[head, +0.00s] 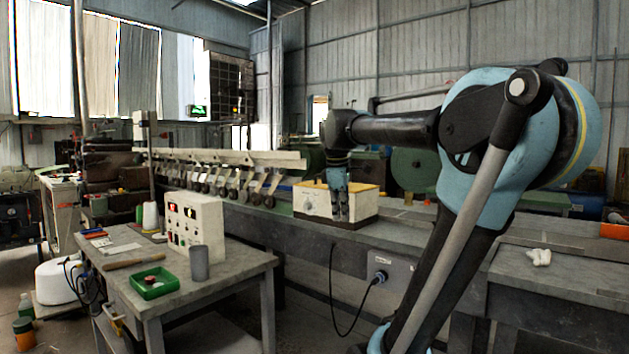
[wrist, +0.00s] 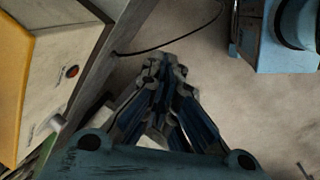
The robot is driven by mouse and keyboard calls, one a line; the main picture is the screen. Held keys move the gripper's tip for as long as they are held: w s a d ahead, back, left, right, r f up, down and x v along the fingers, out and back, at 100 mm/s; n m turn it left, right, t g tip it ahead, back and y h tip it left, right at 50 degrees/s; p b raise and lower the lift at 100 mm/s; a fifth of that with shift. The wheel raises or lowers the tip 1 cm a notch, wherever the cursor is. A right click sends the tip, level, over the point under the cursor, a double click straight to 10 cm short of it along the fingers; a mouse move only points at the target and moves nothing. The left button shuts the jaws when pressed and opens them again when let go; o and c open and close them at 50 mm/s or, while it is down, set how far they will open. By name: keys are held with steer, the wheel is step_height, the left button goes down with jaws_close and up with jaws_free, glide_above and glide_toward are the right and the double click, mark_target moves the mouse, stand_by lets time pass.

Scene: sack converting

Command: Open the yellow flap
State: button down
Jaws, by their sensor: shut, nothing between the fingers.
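The yellow flap (head: 364,187) lies flat, like a lid, along the top of a pale box (head: 318,203) with a dark base on the long grey bench. In the wrist view the yellow flap (wrist: 12,85) shows at the left edge, beside the pale box face (wrist: 62,62) with a round red-and-black knob. My gripper (head: 341,214) points down in front of the box and hides part of its front. In the wrist view my gripper (wrist: 165,62) has its fingertips together, empty, apart from the flap. I cannot tell whether it touches the box in the head view.
The grey bench (head: 290,232) runs under the box, with a socket and black cable (head: 378,277) on its front. A side table (head: 215,285) at the left holds a control box (head: 194,222), a grey cup (head: 199,263) and a green tray (head: 166,284). Floor shows between them.

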steer(key=w+a+r+n, duration=0.4)
steer(key=w+r+n, duration=0.3)
steer(key=w+r, duration=0.35)
steer(key=n+h, duration=0.1)
steer(key=n, duration=0.5)
glide_toward(316, 185)
steer(key=x, duration=0.3)
steer(key=s+x, duration=0.1)
steer(key=x, duration=0.2)
steer(key=shift+s+d+f, duration=0.1)
steer(key=shift+s+d, duration=0.05)
steer(key=shift+s, duration=0.05)
